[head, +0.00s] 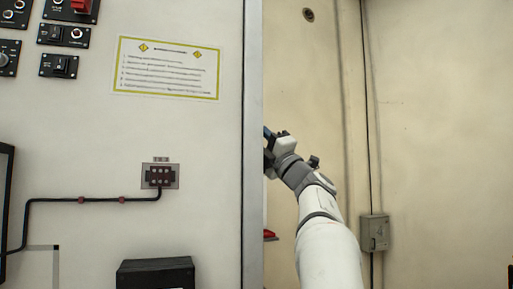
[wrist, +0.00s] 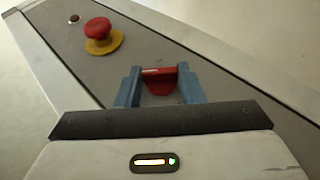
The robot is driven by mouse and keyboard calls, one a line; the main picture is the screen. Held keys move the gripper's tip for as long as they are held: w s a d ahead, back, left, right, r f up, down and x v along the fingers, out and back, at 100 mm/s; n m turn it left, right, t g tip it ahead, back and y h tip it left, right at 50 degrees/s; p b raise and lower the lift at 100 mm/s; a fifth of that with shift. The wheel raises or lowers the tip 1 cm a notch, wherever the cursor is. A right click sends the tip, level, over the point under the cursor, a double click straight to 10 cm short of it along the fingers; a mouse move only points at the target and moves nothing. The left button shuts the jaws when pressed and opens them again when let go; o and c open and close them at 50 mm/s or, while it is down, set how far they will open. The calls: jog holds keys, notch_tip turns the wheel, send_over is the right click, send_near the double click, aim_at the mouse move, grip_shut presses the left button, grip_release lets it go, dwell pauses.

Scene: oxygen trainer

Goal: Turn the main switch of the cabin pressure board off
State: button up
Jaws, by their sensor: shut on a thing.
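In the wrist view, a red switch knob (wrist: 160,88) sits on a grey panel (wrist: 205,50) with a light border. The blue fingers of my gripper (wrist: 159,72) stand on either side of the knob and are shut on it. A pale line shows along the knob's upper edge. The panel's lettering is not readable, and the knob's lower part is hidden by my gripper body. In the head view my gripper (head: 269,141) shows only in part at the edge of a pale wall panel, and the switch is hidden there.
A red mushroom button (wrist: 98,28) on a yellow base and a small dark red lamp (wrist: 74,18) are on the same panel, up and left of the knob. In the head view, a grey box (head: 375,233) hangs on the wall at right, and a black box (head: 155,273) is at lower left.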

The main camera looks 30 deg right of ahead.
jog(key=shift+f, duration=0.1)
dwell(0.4)
jog(key=o, duration=1)
jog(key=shift+b+v, duration=0.5)
jog(key=shift+v, duration=3.4)
jog(key=shift+w, duration=0.1)
